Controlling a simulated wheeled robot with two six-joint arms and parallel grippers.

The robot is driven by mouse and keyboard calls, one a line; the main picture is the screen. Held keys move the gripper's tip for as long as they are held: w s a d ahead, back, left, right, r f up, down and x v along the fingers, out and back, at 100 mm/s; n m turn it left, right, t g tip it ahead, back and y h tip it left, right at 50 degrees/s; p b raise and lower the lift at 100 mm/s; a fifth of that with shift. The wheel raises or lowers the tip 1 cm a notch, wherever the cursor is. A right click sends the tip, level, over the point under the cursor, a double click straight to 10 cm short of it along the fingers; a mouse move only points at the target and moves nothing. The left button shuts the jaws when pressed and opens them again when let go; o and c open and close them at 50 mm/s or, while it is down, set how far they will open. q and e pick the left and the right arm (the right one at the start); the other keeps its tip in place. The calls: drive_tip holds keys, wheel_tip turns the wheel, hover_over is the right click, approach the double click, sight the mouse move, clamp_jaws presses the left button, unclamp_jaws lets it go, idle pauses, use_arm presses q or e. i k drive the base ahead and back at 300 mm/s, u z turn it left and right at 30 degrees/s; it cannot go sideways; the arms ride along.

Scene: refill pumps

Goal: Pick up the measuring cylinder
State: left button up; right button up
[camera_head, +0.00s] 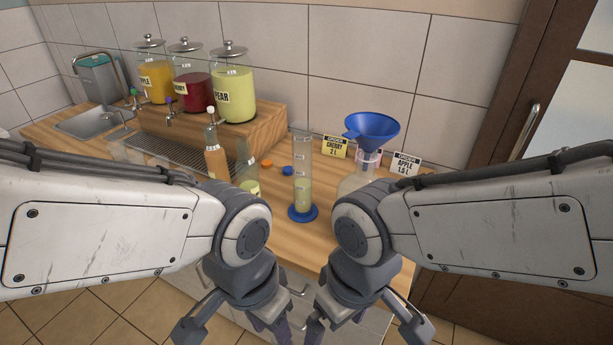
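The measuring cylinder (303,170) is tall and clear, with a round blue base (302,213). It stands upright on the wooden counter, between my two arms in the picture, with pale yellow-green liquid in its lower part. My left gripper (236,327) is at the bottom of the view, in front of the counter and below the cylinder in the picture. Its fingers are spread and nothing shows between them. My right gripper (366,327) is beside it to the right, also spread and empty. Neither gripper touches the cylinder.
A blue funnel (372,131) sits on a clear vessel (356,186) right of the cylinder, partly behind my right arm. Blue (288,171) and orange (267,163) caps lie nearby. Drink dispensers (233,95) stand behind.

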sight(301, 209)
drive_tip(key=u, duration=2.15)
drive_tip(key=i, duration=2.95)
drive_tip(key=z, duration=3.2)
